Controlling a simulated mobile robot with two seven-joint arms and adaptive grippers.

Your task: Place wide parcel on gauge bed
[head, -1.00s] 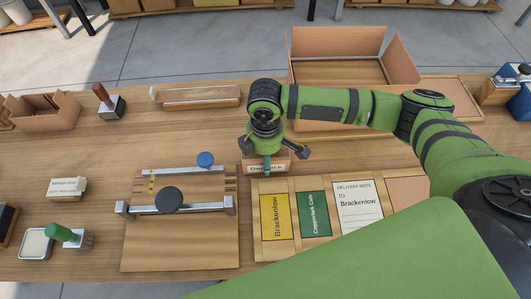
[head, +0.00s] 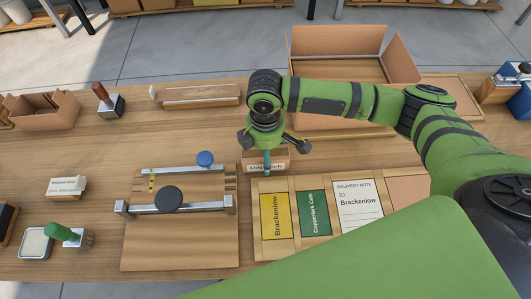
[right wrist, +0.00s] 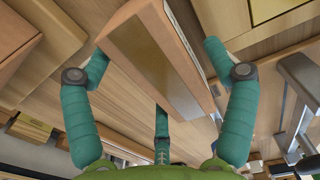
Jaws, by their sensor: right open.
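The gauge bed (head: 180,245) is a square wooden board at centre left in the head view, with metal bars, a black round knob and a blue knob. It is bare at its front. My right gripper (head: 272,152) is open to the right of the bed's far edge, above a small box with a "Dispatch" label (head: 265,167). In the right wrist view, a long tan block with a brown strip (right wrist: 150,50) lies between the spread fingers (right wrist: 160,60), with gaps at the sides. I cannot tell for sure which thing is the wide parcel. My left gripper is out of view.
A rack of cards (head: 318,240) lies just right of the bed. A large open carton (head: 340,38) stands at the back. A long wooden tray (head: 200,97), a brush (head: 68,234) and a stamp (head: 106,102) lie on the left half. Bare tabletop lies behind the bed.

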